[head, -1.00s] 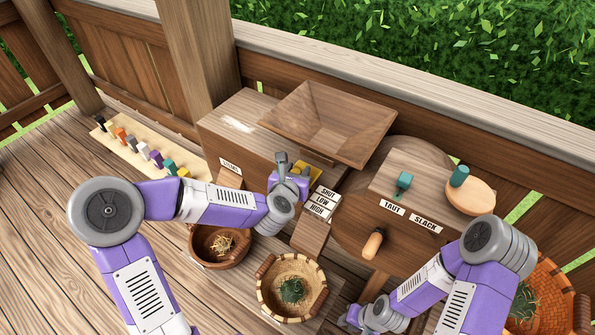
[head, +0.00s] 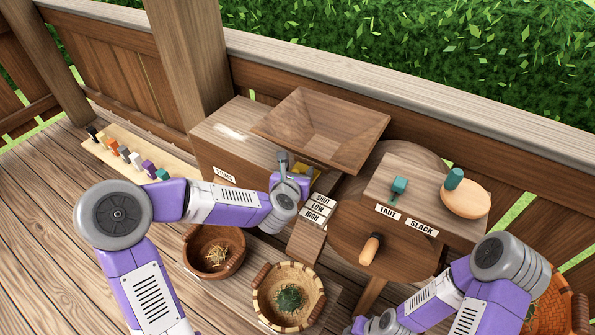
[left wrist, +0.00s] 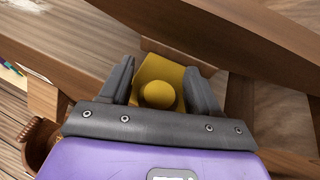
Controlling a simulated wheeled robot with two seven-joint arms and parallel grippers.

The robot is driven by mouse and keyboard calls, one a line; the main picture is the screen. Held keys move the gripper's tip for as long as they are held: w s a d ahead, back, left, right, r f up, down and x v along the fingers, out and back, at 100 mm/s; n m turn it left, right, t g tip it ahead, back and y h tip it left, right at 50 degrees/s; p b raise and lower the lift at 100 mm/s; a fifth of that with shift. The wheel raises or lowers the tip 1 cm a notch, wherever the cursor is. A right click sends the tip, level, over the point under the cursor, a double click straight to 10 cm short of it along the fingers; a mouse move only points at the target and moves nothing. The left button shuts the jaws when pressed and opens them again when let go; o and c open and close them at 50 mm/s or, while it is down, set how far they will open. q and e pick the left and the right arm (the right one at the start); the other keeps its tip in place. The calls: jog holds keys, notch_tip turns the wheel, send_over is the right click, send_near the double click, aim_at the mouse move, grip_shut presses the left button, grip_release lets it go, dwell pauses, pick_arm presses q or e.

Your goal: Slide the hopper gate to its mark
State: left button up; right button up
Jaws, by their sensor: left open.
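The hopper gate is a yellow plate with a round knob (left wrist: 158,94), seen in the left wrist view under the wooden hopper (head: 320,125). A bit of its yellow shows in the head view (head: 314,172) beside my gripper. My left gripper (left wrist: 160,78) is open, with one finger on each side of the gate's knob; I cannot tell whether they touch it. It also shows in the head view (head: 284,165). The labels SHUT (head: 323,201), LOW (head: 318,208) and HIGH (head: 312,216) stand in a row just below the hopper. My right gripper (head: 358,326) is partly cut off at the bottom edge.
A teal peg (head: 398,187) stands by the labels TAUT (head: 387,211) and SLACK (head: 422,227). A wooden handle (head: 370,249) sticks out below. Two baskets (head: 262,300) (head: 187,262) stand below my left arm. A board with several coloured pegs (head: 120,140) lies at the left.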

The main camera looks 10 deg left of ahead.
pick_arm(q)
jog(key=p+v, duration=0.1)
jog(key=v, duration=0.6)
jog(key=shift+s+p, duration=0.25)
jog(key=shift+p, duration=0.05)
pick_arm(e)
jog(key=shift+r, duration=0.75)
pick_arm(q)
jog(key=shift+r, duration=0.15)
